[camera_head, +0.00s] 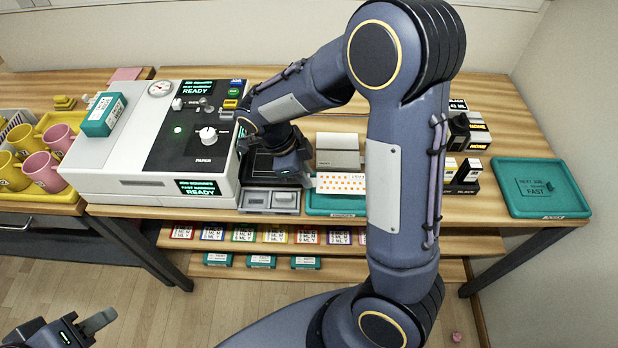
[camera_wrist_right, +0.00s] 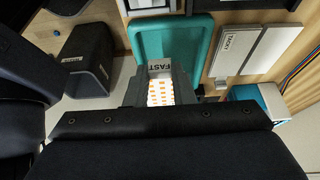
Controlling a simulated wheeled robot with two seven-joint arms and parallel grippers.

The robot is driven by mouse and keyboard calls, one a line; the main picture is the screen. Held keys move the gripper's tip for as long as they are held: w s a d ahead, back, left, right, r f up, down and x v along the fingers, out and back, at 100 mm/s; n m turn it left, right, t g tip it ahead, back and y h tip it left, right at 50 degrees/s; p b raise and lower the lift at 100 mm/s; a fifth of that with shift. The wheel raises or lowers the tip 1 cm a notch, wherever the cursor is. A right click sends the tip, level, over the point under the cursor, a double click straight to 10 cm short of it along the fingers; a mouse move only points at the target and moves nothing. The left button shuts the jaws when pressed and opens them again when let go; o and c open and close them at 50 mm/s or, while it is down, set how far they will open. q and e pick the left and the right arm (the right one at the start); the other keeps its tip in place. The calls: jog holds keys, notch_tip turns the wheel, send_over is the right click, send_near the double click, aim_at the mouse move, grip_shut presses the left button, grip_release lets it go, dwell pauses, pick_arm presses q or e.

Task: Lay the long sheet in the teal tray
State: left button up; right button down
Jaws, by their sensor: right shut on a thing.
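A white sheet with orange marks (camera_head: 342,184) is in my right gripper (camera_head: 302,166), which is shut on it. The sheet is above a teal tray (camera_head: 334,205) at the table's front edge, partly hidden by my right arm. I cannot tell whether it touches the tray.
The white press (camera_head: 150,160) stands left of the tray, with a grey scale-like device (camera_head: 268,201) between them. A second teal tray (camera_head: 515,205), bearing a "FAST" sign, lies far right. Pink and yellow mugs (camera_head: 43,172) fill a yellow tray at left.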

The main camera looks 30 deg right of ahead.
aim_at(309, 190)
jog(key=shift+w+d+f, duration=0.35)
jog(key=shift+d+f, duration=0.1)
jog(key=shift+f, duration=0.2)
jog(key=f, duration=0.4)
jog(key=shift+w+d, duration=0.2)
jog(key=shift+d, duration=0.15)
jog(key=shift+f, duration=0.1)
jog(key=shift+f+b, duration=0.4)
jog(key=shift+b, duration=0.1)
jog(key=c, duration=1.2)
grip_release()
jog(key=shift+r, duration=0.1)
jog(key=shift+c, duration=0.2)
